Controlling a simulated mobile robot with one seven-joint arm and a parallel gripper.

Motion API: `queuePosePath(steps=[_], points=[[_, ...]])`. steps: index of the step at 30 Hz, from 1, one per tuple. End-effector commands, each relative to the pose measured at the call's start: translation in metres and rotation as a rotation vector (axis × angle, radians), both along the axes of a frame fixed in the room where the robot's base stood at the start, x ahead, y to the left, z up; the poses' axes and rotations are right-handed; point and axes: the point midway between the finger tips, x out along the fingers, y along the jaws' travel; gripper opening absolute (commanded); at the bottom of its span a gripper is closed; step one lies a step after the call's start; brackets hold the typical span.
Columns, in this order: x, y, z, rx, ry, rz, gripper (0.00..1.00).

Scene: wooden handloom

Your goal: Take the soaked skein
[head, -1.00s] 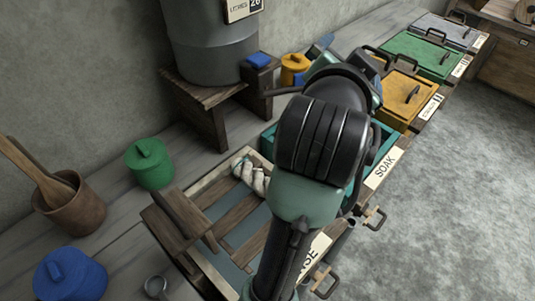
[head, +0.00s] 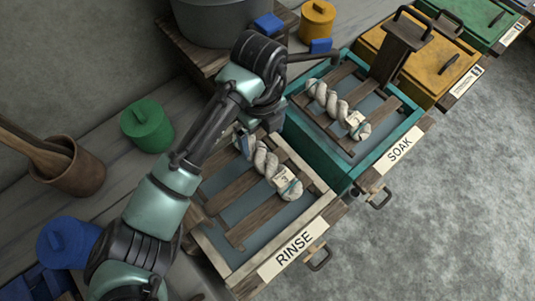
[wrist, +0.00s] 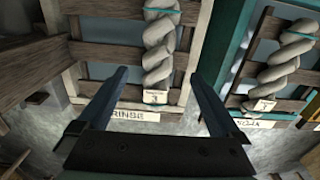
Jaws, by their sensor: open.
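A twisted pale skein (head: 338,108) with a paper tag lies on the wooden slats of the teal SOAK tub (head: 327,160). It also shows at the right of the wrist view (wrist: 284,62). A second tagged pale skein (head: 268,163) lies on the slats of the RINSE tub (head: 322,207), and it shows in the wrist view (wrist: 158,50) between and beyond my fingers. My gripper (wrist: 158,76) is open and empty. In the head view my gripper (head: 244,143) is over the back of the RINSE tub, left of the SOAK skein and partly hidden by my arm.
A yellow lidded tub (head: 420,62) and a green one (head: 481,28) stand beyond the SOAK tub. A grey vat (head: 220,20) on a wooden stand is behind. Green (head: 147,124) and blue (head: 65,245) pots line the left. The floor at right is open.

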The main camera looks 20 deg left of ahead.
Motion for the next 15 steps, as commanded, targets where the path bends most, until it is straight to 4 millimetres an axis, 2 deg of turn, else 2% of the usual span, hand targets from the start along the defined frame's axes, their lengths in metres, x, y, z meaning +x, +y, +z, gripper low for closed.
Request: queuePosePath(steps=[3,11,15], points=[[0.000,0.000,-0.022,-0.002,0.001,0.002,1.00],[0.000,0.001,-0.042,-0.001,-0.002,0.002,1.00],[-0.002,0.004,-0.061,0.000,0.000,0.003,1.00]])
